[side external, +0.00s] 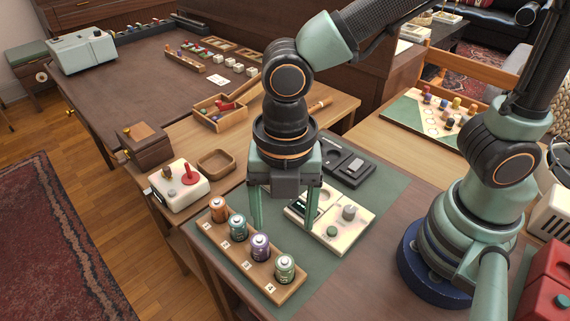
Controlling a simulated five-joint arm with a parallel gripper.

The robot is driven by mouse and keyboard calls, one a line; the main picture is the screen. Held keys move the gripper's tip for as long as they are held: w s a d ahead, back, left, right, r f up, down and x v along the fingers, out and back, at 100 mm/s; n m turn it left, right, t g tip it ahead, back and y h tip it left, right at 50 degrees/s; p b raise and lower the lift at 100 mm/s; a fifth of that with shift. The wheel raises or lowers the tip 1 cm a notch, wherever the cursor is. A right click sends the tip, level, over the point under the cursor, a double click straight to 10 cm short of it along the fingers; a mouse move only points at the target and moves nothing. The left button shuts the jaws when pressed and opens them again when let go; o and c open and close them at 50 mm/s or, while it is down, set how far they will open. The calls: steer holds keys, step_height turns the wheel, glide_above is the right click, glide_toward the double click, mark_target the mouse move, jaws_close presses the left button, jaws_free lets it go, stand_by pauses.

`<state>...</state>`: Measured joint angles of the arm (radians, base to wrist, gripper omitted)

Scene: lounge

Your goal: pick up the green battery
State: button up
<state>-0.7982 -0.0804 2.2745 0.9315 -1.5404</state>
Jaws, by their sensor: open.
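A wooden battery rack (248,267) stands on the green mat and holds batteries upright in a row. The green battery (285,270) is pale green and sits at the near right end. Beside it are a purple battery (260,248), a teal battery (238,228) and an orange-brown battery (218,209). My gripper (284,226) points down with its two green fingers apart and nothing visible held between them. In the picture it is above and behind the green battery, apart from it. The left finger appears near the rack; its exact height is unclear.
A cream panel (353,228) with a knob lies right of the rack, partly behind my right finger. A dark device (346,166) lies behind it. A cream box with a red lever (180,187) stands left. Bare green mat (325,270) is right of the rack.

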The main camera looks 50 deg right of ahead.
mark_target(284, 261)
steer(key=shift+n, duration=0.5)
steer(key=f, duration=1.2)
steer(key=shift+s+a+f, duration=0.3)
steer(key=shift+s, duration=0.1)
jaws_close()
steer(key=shift+r, duration=0.2)
